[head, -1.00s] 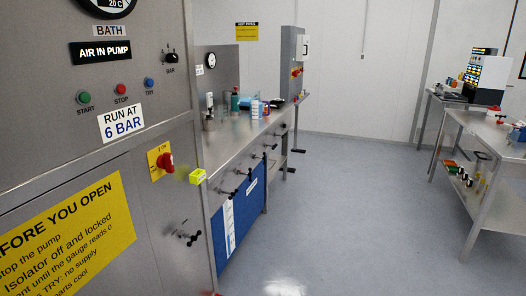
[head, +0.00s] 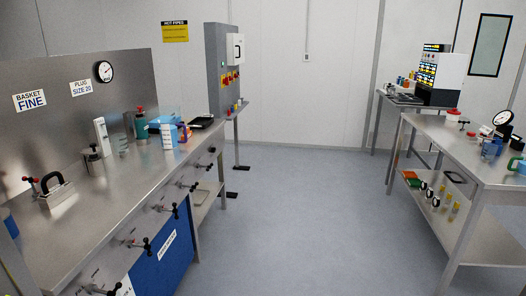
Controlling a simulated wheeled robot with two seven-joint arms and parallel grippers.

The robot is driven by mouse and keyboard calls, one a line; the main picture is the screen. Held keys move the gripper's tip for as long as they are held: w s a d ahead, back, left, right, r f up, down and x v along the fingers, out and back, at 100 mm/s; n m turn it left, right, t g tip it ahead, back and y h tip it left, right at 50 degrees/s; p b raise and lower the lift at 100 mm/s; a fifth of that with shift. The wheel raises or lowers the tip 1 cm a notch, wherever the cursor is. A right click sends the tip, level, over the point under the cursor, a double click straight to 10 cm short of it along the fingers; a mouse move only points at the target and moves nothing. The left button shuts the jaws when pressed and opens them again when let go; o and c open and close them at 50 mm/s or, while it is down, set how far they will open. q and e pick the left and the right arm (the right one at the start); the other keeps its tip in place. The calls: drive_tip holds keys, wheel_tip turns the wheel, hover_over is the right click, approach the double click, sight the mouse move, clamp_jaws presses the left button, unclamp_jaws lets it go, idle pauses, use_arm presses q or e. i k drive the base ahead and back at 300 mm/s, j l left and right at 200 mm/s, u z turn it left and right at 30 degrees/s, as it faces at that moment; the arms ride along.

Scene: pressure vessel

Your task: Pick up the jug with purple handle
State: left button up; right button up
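I cannot clearly pick out a jug with a purple handle. At the far end of the left steel bench (head: 115,185) stands a cluster with a blue object (head: 173,132) and a small orange and purplish patch beside it; it is too small to tell if that is a handle. A see-through glass vessel (head: 116,141) stands left of a dark green bottle (head: 140,124). On the right bench (head: 455,140) there are blue items (head: 490,148), also too small to make out. Neither of my grippers is in view.
A white box (head: 101,134), a metal canister (head: 94,160) and a black-handled block (head: 55,189) stand on the left bench. Clamp handles (head: 140,244) stick out from its front. A grey control cabinet (head: 218,70) stands behind. The floor (head: 310,220) between the benches is clear.

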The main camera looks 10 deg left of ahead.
sight(169, 127)
drive_tip(key=i+u, duration=0.2)
drive_tip(key=i, duration=0.35)
drive_tip(key=i+u, duration=0.25)
drive_tip(key=i, duration=0.3)
drive_tip(key=i+l+u, duration=0.2)
drive_tip(key=i, duration=0.35)
